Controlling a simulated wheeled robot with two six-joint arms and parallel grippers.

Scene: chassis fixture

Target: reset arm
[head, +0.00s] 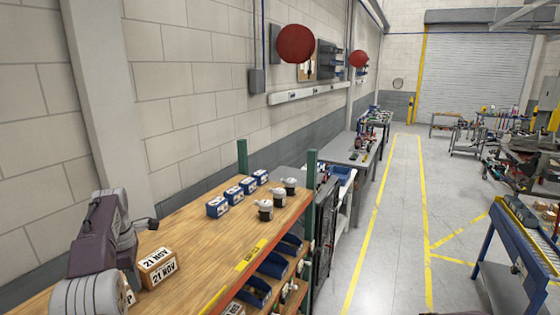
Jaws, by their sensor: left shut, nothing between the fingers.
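My left arm comes in at the lower left, with purple and grey links folded upward. My left gripper (148,225) shows as a small dark shape at the end of the arm, over the wooden shelf top (205,250). It is shut and holds nothing. It is above and left of a cardboard box marked "21 NOV" (158,268), apart from it. My right gripper is not in view.
Several blue and white boxes (218,207) and a few black and white parts (265,210) stand on the shelf top. Blue bins (255,291) sit below its front edge. A green post (311,170) rises at the end. The floor aisle (397,220) is clear.

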